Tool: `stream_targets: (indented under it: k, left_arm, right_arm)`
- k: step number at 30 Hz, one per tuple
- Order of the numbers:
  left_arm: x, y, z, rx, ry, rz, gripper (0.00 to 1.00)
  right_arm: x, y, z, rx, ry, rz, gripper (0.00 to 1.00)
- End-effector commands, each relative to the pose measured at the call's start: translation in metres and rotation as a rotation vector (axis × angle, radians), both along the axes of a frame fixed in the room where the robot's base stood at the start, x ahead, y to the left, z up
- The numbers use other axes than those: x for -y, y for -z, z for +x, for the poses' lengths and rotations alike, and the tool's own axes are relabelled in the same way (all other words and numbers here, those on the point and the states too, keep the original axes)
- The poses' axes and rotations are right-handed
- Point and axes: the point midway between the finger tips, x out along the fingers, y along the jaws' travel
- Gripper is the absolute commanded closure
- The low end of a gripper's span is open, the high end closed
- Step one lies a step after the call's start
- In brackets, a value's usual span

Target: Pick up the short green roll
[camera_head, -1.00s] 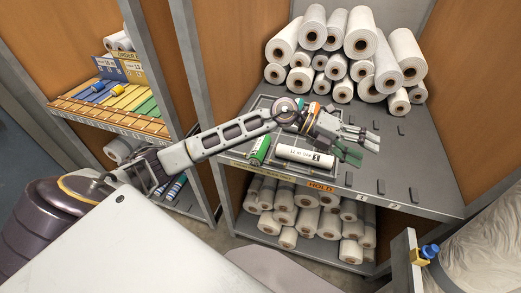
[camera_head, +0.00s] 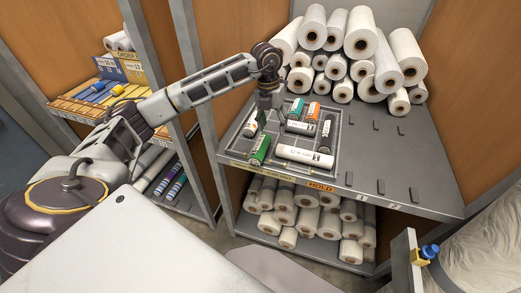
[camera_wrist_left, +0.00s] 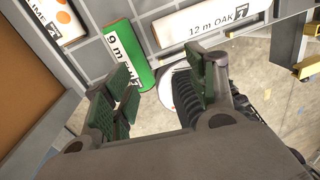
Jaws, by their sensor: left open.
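My left gripper (camera_head: 268,115) points down above the left part of the tray, behind the green roll in the head view. In the wrist view my left gripper (camera_wrist_left: 163,90) is open with nothing between its fingers. My right gripper is not in view.
A long white roll (camera_head: 304,156) labelled "12 m OAK" lies right of the green roll. White rolls (camera_head: 350,50) are stacked behind.

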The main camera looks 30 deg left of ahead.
Motion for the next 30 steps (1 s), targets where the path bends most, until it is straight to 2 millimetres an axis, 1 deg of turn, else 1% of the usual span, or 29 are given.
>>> stream_targets:
  k: [1,3,7,20,25,30]
  left_arm:
    - [-0.013,-0.004,0.000,-0.008,-0.020,0.037,0.43]
    - [-0.027,-0.008,-0.001,-0.018,-0.043,0.080,0.43]
    - [-0.040,-0.012,-0.002,-0.032,-0.065,0.119,0.43]
    - [-0.041,-0.010,-0.003,-0.034,-0.068,0.123,0.43]
    - [-0.041,0.002,-0.003,-0.034,-0.068,0.123,0.43]
    - [-0.041,0.023,-0.003,-0.036,-0.068,0.122,0.43]
  right_arm:
    - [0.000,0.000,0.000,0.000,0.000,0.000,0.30]
    - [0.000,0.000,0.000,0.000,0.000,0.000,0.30]
    - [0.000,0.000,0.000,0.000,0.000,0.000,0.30]
    - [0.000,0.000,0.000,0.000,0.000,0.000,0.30]
    - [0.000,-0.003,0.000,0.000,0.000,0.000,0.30]
    - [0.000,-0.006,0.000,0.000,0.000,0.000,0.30]
